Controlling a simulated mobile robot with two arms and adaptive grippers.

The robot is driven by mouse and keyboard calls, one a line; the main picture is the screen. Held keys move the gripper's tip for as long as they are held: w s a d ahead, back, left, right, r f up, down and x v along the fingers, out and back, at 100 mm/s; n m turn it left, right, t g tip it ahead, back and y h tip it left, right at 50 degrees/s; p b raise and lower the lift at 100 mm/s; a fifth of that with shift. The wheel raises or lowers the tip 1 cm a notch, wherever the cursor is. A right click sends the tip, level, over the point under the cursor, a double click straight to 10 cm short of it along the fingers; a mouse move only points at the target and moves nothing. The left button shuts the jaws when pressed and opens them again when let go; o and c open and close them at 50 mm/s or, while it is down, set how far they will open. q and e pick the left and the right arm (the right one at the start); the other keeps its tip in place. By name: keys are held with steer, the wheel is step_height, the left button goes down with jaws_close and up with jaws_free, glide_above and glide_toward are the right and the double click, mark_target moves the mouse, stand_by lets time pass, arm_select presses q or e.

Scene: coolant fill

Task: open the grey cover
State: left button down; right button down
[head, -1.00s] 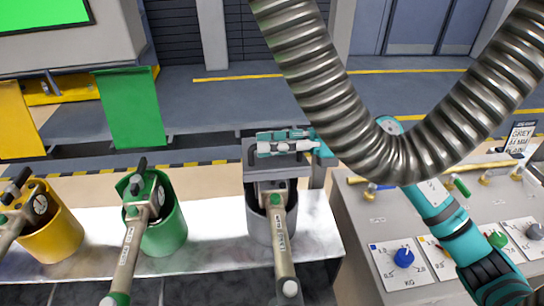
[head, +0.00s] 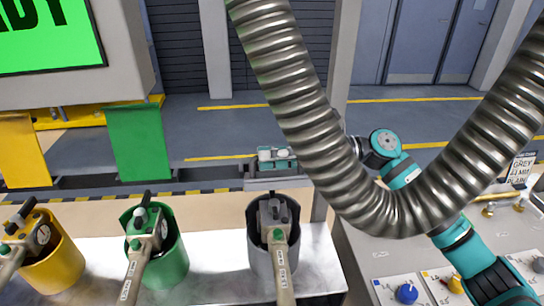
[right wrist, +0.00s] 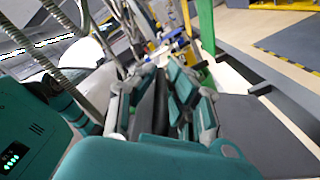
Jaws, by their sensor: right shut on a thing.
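The grey cover (head: 272,184) shows in the head view as a short grey edge behind and above the grey holder (head: 262,250), clear of its open mouth. My right gripper (head: 274,159) is at the cover's top edge and shut on it. In the right wrist view, the teal fingers (right wrist: 163,92) close around a dark grey panel. The hose partly hides my right arm. A nozzle (head: 278,240) stands in the grey holder. My left gripper is out of view.
A large ribbed metal hose (head: 300,90) hangs across the head view. Green (head: 138,142) and yellow (head: 20,150) covers stand upright behind their holders at the left. A console with knobs (head: 407,293) is at the right, below my right arm.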

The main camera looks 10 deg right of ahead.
steer(key=c, duration=1.5)
jaws_free()
steer(key=shift+o, duration=0.6)
steer(key=shift+s, duration=0.15)
steer(key=shift+f, duration=0.1)
steer(key=shift+w+d, duration=0.15)
steer(key=shift+w, duration=0.05)
steer(key=d, duration=1.1)
steer(key=shift+s+d+r, duration=0.2)
steer(key=shift+d, duration=0.1)
steer(key=shift+f, duration=0.1)
